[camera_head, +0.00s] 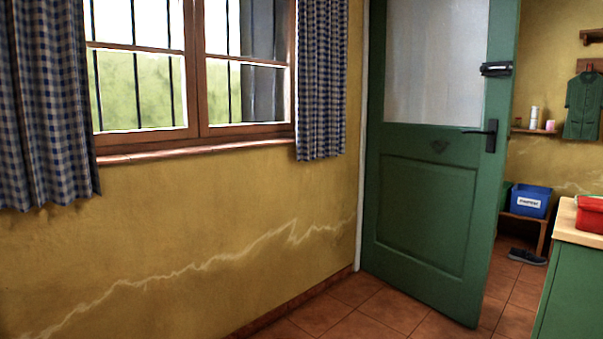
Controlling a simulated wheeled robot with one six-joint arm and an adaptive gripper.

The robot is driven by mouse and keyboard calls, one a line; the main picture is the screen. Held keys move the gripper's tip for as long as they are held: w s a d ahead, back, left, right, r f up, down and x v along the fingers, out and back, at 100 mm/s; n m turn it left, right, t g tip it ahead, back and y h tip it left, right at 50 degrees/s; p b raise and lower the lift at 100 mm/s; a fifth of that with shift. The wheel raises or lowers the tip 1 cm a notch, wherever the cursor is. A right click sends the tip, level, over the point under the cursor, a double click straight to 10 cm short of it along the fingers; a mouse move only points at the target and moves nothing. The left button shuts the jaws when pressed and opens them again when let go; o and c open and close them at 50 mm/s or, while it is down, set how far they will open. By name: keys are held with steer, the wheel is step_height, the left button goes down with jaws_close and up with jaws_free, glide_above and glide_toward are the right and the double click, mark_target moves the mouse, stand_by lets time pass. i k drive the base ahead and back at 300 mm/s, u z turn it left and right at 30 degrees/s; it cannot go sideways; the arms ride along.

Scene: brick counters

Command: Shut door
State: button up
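A green door (428,215) with a frosted glass pane (436,62) stands open at the right of the head view, hinged on its left side by the yellow wall. Its black lever handle (490,133) is near the free right edge, with a black latch (496,69) above it. To the right of the door's free edge I see into the space beyond. My gripper is not in view.
A green cabinet with a pale top (575,235) stands at the lower right, near the door's free edge, with a red box (590,214) on it. A blue bin (531,200) rests on a bench beyond, and shoes (527,257) lie on the floor. Tiled floor (365,318) is clear before the door.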

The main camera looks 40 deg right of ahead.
mark_target(432, 194)
steer(key=z, duration=2.35)
steer(key=i, duration=1.15)
steer(key=u, duration=1)
steer(key=i, duration=1.45)
steer(key=z, duration=0.25)
